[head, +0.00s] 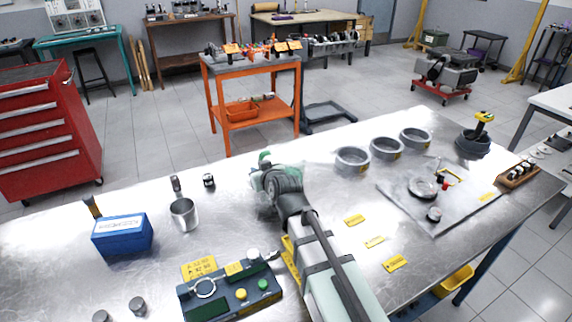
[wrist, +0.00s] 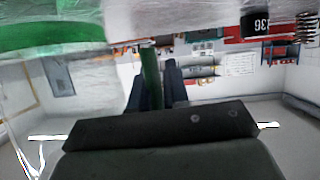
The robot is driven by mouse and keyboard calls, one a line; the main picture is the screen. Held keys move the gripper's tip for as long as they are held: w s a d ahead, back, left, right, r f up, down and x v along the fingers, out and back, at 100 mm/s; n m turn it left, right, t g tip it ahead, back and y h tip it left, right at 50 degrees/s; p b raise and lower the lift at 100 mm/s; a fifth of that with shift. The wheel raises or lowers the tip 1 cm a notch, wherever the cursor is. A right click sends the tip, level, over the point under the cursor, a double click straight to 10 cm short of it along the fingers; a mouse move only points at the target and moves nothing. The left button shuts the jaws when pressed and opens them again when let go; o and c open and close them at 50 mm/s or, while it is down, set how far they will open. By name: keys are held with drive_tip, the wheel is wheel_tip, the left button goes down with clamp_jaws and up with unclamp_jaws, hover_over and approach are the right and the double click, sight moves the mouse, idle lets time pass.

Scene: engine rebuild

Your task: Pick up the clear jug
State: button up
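The clear jug (head: 264,158) stands near the back edge of the steel bench in the head view, mostly hidden behind my gripper (head: 277,184). Green parts of it show there. In the wrist view its clear wall and green band (wrist: 50,38) fill the upper left, very close to the camera. My gripper's dark fingers (wrist: 157,88) point at it, with an upright green strip (wrist: 151,75), which looks like the jug's handle, between them. The strip lies close to the left finger. I cannot tell whether both fingers press on it.
A metal cup (head: 184,214) and blue box (head: 122,236) stand left of my arm. A dark control panel (head: 230,290) lies close on its left. Several grey rings (head: 352,160) stand to the right along the back edge.

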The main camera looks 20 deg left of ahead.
clamp_jaws()
drive_tip(key=shift+r, duration=0.15)
idle(0.4)
